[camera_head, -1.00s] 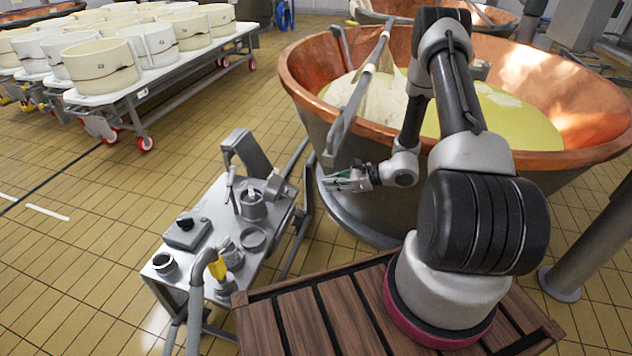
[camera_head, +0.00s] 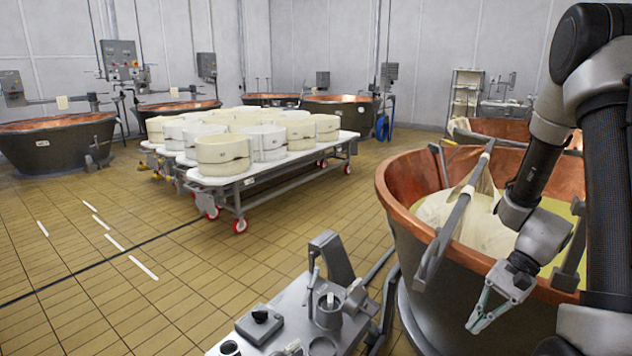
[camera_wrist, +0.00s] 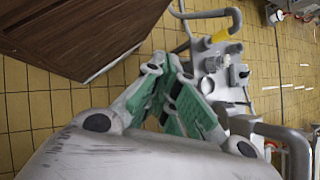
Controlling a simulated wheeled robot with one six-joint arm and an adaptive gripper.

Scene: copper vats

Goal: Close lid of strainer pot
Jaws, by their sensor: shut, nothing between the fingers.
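A small steel pot (camera_head: 328,310) stands on the metal work table (camera_head: 283,300), low in the head view. It looks like the strainer pot, but its lid cannot be made out clearly. My gripper (camera_head: 478,320) is shut and empty, to the right of the table and in front of the copper vat (camera_head: 450,240). It is apart from the pot. In the wrist view my gripper (camera_wrist: 165,68) shows green finger pads, with small vessels on the table (camera_wrist: 222,75) beyond; which one is the pot cannot be told.
A grey box with a black knob (camera_head: 259,325) and a small cup (camera_head: 229,347) sit on the table left of the pot. A trolley (camera_head: 230,180) of white moulds stands behind. A wooden platform (camera_wrist: 80,30) fills the wrist view's upper left. Tiled floor is open at left.

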